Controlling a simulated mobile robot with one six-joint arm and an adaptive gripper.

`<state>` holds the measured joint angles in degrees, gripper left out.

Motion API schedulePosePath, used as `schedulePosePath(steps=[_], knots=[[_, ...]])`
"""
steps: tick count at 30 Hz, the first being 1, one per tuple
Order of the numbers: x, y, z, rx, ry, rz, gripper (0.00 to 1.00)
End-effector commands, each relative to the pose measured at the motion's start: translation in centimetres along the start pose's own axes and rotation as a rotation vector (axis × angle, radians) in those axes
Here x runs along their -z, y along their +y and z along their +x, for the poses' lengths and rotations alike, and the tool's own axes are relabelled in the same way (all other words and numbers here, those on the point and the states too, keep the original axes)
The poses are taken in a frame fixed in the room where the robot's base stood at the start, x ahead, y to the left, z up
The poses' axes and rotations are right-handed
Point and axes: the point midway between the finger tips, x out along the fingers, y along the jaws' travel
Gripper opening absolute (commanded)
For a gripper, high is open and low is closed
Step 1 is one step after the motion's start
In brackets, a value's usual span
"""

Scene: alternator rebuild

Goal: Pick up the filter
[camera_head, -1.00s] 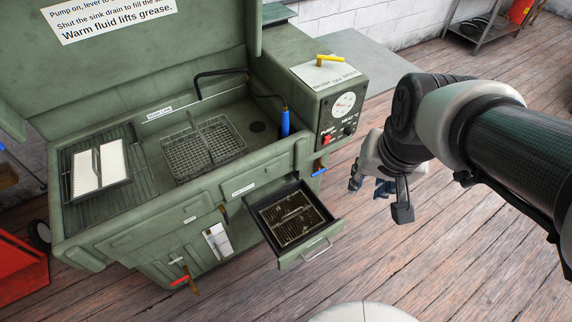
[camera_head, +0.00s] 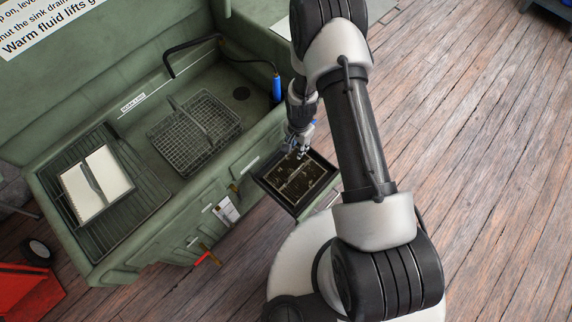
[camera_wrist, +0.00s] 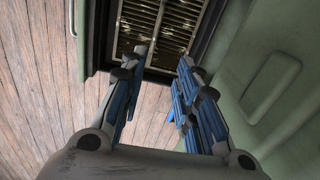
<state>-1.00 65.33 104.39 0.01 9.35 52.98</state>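A dark, grimy filter (camera_head: 302,184) with pale slats and a centre bar lies in the open drawer (camera_head: 264,185) at the front of the green washer. The slatted filter (camera_wrist: 160,18) also shows at the top of the wrist view, partly cut off. A second, framed panel (camera_head: 108,178) with a white face and a dark handle bar lies on the left drain rack. My gripper (camera_head: 302,150) is over the drawer's back edge. In the wrist view my gripper (camera_wrist: 160,62) has its blue fingers apart with nothing between them, short of the filter.
A wire basket (camera_head: 196,130) stands in the sink (camera_head: 150,112), with a blue-handled brush or nozzle (camera_head: 277,88) to its right. The green washer wall (camera_wrist: 265,65) is close to the right finger.

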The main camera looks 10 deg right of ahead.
Motion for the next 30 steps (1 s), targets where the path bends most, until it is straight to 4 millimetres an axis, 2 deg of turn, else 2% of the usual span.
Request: schedulePosePath(steps=[1, 8, 18, 21, 24, 30], knots=[[-0.4, 0.5, 1.1, -0.008, -0.006, 0.014, 0.29], [-0.8, 1.0, 4.3, -0.014, -0.010, 0.037, 0.29], [-0.9, 1.2, 11.7, -0.015, -0.011, 0.036, 0.29], [-0.9, 1.2, 13.4, -0.014, -0.010, 0.036, 0.29], [-0.8, 1.1, 14.5, -0.013, -0.010, 0.035, 0.29], [-0.8, 1.1, 15.3, -0.013, -0.009, 0.036, 0.29]])
